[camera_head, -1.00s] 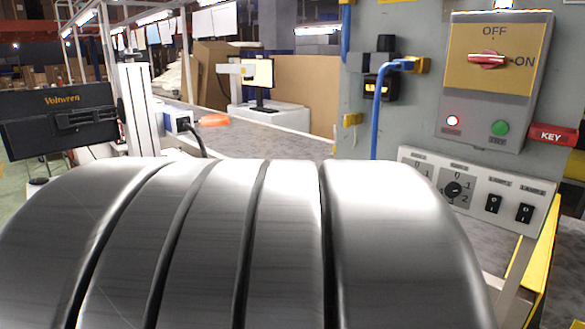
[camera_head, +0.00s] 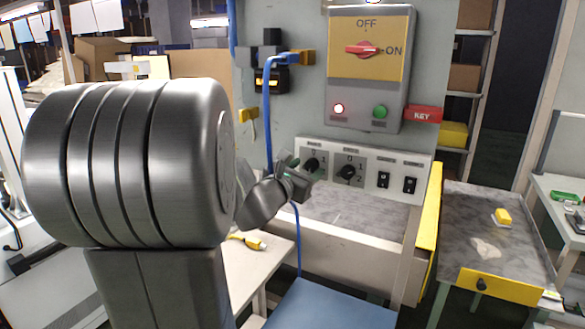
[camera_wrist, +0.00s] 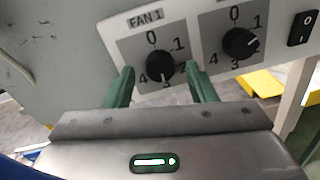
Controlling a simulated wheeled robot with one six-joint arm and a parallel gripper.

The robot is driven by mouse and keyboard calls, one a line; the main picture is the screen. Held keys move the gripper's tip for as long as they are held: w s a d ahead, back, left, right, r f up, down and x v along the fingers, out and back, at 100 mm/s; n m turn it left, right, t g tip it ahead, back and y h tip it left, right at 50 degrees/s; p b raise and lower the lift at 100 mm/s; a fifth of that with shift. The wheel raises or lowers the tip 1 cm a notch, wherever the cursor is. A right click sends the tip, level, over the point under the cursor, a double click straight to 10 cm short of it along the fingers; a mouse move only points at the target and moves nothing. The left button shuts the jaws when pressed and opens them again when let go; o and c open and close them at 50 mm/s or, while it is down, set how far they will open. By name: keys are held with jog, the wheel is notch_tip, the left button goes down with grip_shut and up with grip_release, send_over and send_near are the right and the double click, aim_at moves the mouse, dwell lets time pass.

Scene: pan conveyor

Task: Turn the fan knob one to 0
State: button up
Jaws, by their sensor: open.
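The fan 1 knob (camera_wrist: 160,65) is a round black dial on a grey square plate with numbers around it, under the label FAN 1. A pale mark shows at its lower edge, near the 3 position, but it is too small to read surely. In the head view the knob (camera_head: 312,164) is the leftmost on the white control panel (camera_head: 411,160). My gripper (camera_wrist: 160,70) is open, with one green finger on each side of the knob's lower part. I cannot tell whether the fingers touch it. In the head view my gripper (camera_head: 296,178) is at the panel's left end.
A second black knob (camera_wrist: 238,42) sits close on the right, with black rocker switches (camera_head: 397,183) beyond it. Above are a red rotary switch (camera_head: 362,49) and a red KEY tag (camera_head: 422,114). A blue cable (camera_head: 267,120) hangs at left. A yellow panel (camera_head: 428,225) stands at right.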

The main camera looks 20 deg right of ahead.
jog(key=shift+w+d, duration=0.3)
jog(key=shift+d, duration=0.05)
jog(key=c, duration=1)
jog(key=shift+o, duration=0.2)
jog(key=shift+f+n, duration=0.1)
jog(key=shift+n, duration=0.2)
